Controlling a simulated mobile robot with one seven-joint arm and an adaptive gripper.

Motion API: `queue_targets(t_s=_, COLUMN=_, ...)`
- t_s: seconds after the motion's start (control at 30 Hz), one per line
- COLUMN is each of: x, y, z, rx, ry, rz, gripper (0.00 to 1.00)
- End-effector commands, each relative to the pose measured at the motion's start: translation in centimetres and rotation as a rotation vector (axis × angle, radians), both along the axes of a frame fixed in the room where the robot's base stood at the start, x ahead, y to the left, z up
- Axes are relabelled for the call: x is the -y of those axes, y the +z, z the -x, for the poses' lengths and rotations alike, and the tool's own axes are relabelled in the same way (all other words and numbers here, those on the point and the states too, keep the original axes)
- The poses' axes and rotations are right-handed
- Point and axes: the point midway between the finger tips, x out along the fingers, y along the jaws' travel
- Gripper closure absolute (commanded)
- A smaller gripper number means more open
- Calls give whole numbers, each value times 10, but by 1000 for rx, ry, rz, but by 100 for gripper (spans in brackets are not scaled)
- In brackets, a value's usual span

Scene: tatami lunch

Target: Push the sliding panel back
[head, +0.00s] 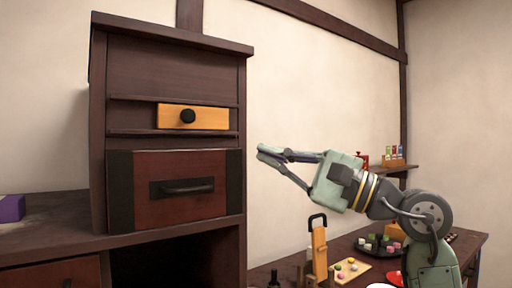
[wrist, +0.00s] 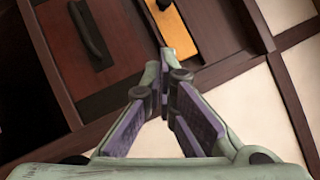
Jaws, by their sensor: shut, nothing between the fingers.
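The sliding panel (head: 208,117) is a light orange-wood piece with a round black knob (head: 187,116). It sits in a slot across the dark wooden cabinet (head: 170,72), at the right part of the slot. In the wrist view the panel (wrist: 176,32) shows beyond my fingertips, its knob at the top edge. My gripper (head: 261,151) is shut and empty. In the head view it appears just right of the cabinet, a little lower than the panel. Whether it touches the cabinet cannot be told.
Below the panel is a reddish drawer (head: 180,187) with a black handle (head: 182,187). A purple box (head: 11,208) stands on the counter at the left. A low table at the right holds a black tray (head: 372,250) and a wooden board (head: 350,272). Bare wall lies behind my gripper.

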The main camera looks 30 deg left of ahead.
Motion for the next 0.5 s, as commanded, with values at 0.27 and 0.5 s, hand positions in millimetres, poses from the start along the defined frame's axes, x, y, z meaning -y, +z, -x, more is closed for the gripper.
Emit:
queue_targets(t_s=0.27, x=-57, y=23, z=10, rx=1, ry=6, rz=0, gripper=100)
queue_targets(t_s=0.5, x=-88, y=39, z=28, rx=2, ry=3, rz=-2, gripper=100)
